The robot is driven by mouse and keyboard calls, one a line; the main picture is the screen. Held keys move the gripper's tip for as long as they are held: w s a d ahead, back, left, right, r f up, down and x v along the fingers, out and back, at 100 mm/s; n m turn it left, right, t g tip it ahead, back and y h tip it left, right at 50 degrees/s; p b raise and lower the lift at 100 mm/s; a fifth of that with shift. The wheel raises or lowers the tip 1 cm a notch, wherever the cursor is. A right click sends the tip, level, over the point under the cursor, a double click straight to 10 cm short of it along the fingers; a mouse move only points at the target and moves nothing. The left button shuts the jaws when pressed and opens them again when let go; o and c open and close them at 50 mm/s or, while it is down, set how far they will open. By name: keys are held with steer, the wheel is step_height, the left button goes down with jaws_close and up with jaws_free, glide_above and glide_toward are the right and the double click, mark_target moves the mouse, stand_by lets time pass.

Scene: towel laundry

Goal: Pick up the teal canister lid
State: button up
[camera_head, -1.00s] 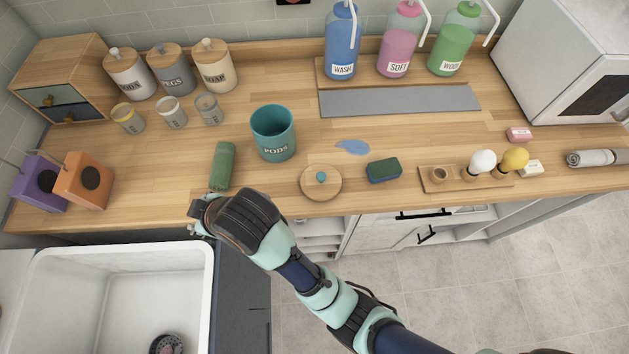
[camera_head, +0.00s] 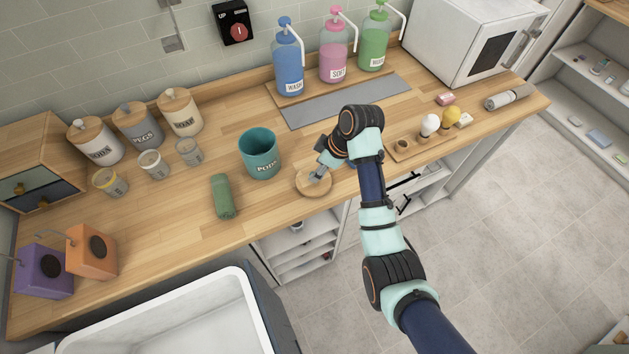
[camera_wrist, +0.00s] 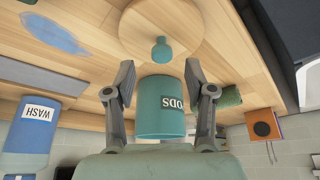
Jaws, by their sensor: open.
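The canister lid (camera_head: 312,188) is a round wooden disc with a teal knob, lying flat on the counter near its front edge. My gripper (camera_head: 318,174) is over it and partly covers it in the head view. In the wrist view the lid (camera_wrist: 185,25) and its knob (camera_wrist: 161,50) show beyond my fingertips (camera_wrist: 160,78), which are spread apart with nothing between them. The open teal PODS canister (camera_head: 259,158) stands just left of the lid; it appears upside down in the wrist view (camera_wrist: 160,108).
A rolled green towel (camera_head: 222,196) lies left of the canister. A wooden tray (camera_head: 392,155) with bulb-topped items is to the right. A blue puddle (camera_wrist: 52,33) lies on the counter near the lid. Bottles (camera_head: 333,50) stand at the back. The green sponge is hidden by my arm.

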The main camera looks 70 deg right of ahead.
steer(key=x, duration=0.4)
steer(key=shift+a+f+b, duration=0.1)
steer(key=shift+f+b, duration=0.15)
steer(key=shift+b, duration=0.15)
steer(key=shift+c, duration=0.3)
jaws_close()
step_height(320, 180, up, 20)
steer(key=p, duration=0.9)
